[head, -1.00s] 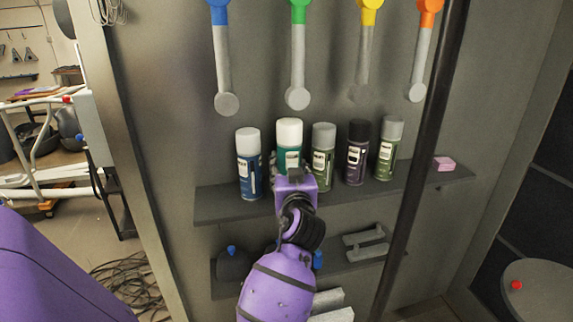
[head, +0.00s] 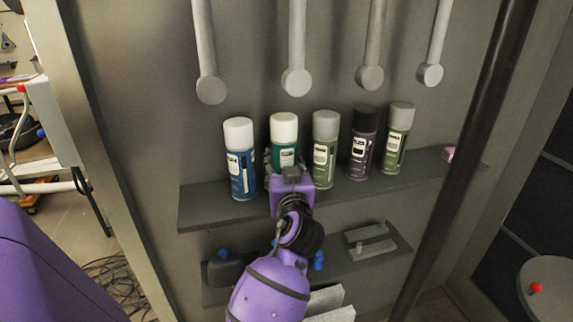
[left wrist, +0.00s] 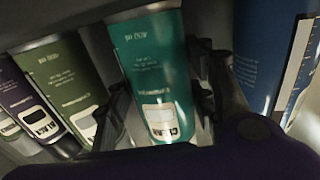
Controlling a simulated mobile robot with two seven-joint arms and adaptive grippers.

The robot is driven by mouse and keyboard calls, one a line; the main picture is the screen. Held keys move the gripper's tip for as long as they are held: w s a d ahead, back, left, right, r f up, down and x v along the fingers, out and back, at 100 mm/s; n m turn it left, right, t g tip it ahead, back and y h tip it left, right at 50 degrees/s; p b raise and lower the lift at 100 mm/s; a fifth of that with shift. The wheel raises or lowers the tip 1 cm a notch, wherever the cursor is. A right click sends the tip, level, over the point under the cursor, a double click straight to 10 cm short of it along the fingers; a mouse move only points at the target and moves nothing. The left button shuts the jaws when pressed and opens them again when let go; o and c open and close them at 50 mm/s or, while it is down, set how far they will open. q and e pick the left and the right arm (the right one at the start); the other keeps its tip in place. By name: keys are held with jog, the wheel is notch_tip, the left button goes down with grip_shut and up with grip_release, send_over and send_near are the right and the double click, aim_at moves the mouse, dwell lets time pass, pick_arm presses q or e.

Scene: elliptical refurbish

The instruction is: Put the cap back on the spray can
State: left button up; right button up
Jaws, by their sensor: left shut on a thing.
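A teal spray can (head: 285,154) with a white cap (head: 284,127) on its top stands upright in a row of cans on the upper shelf. My left gripper (head: 286,166) is in front of it and shut around its body. In the left wrist view the teal can (left wrist: 160,60) fills the space between the two dark fingers (left wrist: 165,100). The can's lower part is hidden behind the gripper in the head view. No loose cap shows. My right gripper is not in view.
A blue can (head: 241,165) stands to the left, and two green cans (head: 324,150) (head: 397,140) and a purple can (head: 361,145) to the right. The upper shelf (head: 205,205) is free at its left end. Grey handles (head: 296,82) hang above. A dark post (head: 455,165) rises at right.

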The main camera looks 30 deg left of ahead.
pick_arm(q)
jog(key=shift+s, duration=0.1)
jog(key=shift+r, duration=0.1)
jog(key=shift+d+r, duration=0.1)
jog(key=shift+d, duration=0.15)
jog(key=shift+f, duration=0.25)
jog(key=o, duration=1.4)
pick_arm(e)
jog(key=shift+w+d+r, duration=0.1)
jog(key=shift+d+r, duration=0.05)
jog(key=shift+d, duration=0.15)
pick_arm(q)
jog(key=shift+r, duration=0.15)
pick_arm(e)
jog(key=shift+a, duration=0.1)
